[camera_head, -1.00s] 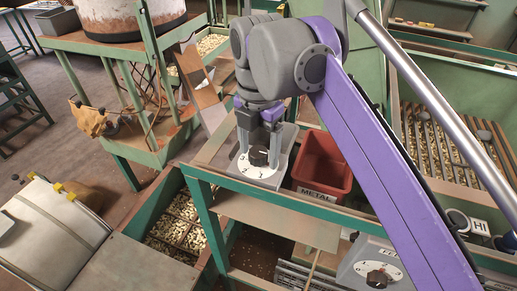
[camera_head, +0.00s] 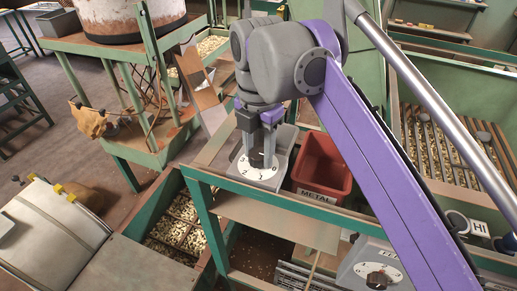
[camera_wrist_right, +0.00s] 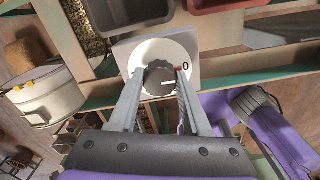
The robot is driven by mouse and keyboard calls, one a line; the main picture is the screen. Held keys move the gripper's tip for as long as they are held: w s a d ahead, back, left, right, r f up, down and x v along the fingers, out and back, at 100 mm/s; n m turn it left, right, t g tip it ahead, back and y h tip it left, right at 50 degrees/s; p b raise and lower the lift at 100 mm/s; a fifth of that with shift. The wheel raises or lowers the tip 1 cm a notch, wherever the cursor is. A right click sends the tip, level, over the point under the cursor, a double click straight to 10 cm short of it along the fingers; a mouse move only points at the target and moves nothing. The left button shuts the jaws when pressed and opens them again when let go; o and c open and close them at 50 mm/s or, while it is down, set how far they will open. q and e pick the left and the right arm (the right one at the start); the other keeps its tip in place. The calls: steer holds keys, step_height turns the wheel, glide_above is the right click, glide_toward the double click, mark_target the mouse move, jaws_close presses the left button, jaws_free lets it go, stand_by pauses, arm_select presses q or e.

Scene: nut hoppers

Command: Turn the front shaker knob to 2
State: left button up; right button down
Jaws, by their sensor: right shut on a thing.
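A dark round knob (camera_wrist_right: 158,76) sits at the middle of a white dial (camera_head: 245,170) on a grey box (camera_head: 287,140). My right gripper (camera_head: 263,158) points down at it. In the right wrist view, the two fingers of this gripper (camera_wrist_right: 161,84) are shut on the knob, one on each side. The fingers hide most of the knob in the head view. The other dial numbers are hard to read. My left gripper is not in view.
A red bin (camera_head: 322,165) labelled METAL stands right beside the dial box. A second knob (camera_head: 377,280) on a white dial is at the lower right. A green rail (camera_head: 270,200) runs in front. Several nut-filled hoppers lie around.

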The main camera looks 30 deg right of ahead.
steer(key=m+p, duration=0.1)
steer(key=m, duration=0.4)
steer(key=shift+r+p, duration=0.1)
steer(key=shift+p, duration=0.25)
steer(key=m+p, duration=0.1)
steer(key=m, duration=0.5)
steer(key=shift+m, duration=0.3)
steer(key=m+p, duration=0.1)
steer(key=m, duration=0.5)
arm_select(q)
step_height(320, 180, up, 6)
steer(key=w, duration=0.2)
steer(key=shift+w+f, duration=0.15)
arm_select(e)
steer(key=m, duration=0.5)
steer(key=shift+m, duration=0.5)
steer(key=shift+c, duration=1.8)
jaws_free()
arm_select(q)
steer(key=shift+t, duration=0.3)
